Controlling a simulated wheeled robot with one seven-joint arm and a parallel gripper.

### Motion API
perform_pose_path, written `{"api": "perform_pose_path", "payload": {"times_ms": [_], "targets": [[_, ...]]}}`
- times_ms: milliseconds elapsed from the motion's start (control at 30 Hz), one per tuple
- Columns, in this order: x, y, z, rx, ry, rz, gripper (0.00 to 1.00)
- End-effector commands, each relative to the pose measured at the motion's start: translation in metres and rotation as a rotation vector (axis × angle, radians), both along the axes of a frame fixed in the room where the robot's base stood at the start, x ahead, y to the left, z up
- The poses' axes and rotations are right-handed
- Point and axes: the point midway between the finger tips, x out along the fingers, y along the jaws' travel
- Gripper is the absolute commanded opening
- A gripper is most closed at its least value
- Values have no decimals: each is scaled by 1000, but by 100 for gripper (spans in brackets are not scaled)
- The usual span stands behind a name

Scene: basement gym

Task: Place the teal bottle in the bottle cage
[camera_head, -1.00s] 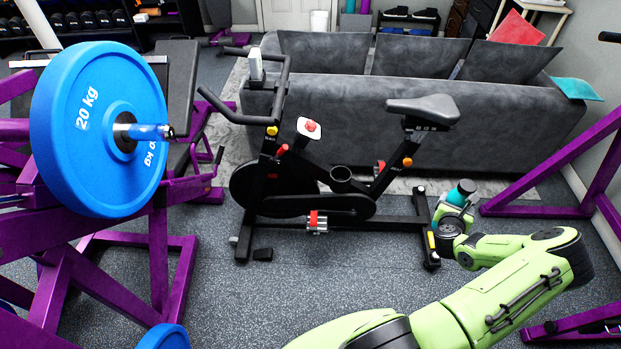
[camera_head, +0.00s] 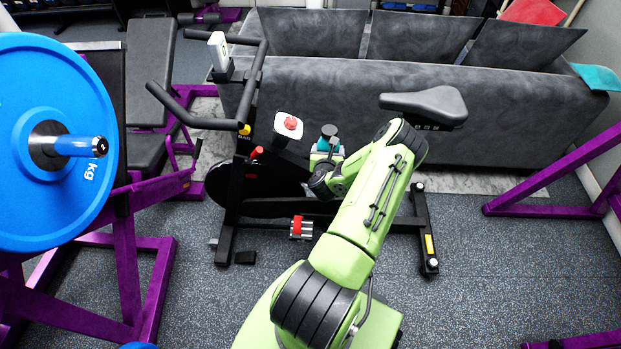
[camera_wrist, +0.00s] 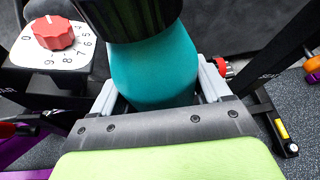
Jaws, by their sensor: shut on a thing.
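The teal bottle (camera_head: 327,145), with its black cap up, is held roughly upright by my gripper (camera_head: 325,160) over the middle of the exercise bike (camera_head: 229,190). In the wrist view the teal bottle (camera_wrist: 155,68) fills the space between the two grey fingers of my gripper (camera_wrist: 158,88), which are shut on it. The bottle cage on the bike frame is hidden behind my arm and the bottle. I cannot tell whether the bottle's base is over the cage or in it.
A dial with a red knob (camera_head: 290,123) stands on the bike just left of the bottle. The bike seat (camera_head: 425,103) is to the right, above my arm. A grey sofa (camera_head: 540,120) stands behind. A purple rack with a blue weight plate (camera_head: 70,190) is at left.

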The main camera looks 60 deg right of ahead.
Motion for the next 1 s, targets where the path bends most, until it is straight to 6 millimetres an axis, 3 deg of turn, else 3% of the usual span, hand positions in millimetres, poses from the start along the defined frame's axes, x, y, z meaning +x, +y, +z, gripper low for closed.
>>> {"api": "perform_pose_path", "payload": {"times_ms": [33,100,400,767,800,933,1000], "targets": [[0,1,-23,1,4,2,44],[1,1,-39,1,3,3,44],[1,1,-84,0,1,3,44],[0,0,-89,1,0,1,44],[0,1,-89,2,1,1,80],[0,1,-89,2,1,2,100],[0,1,-89,2,1,2,100]]}}
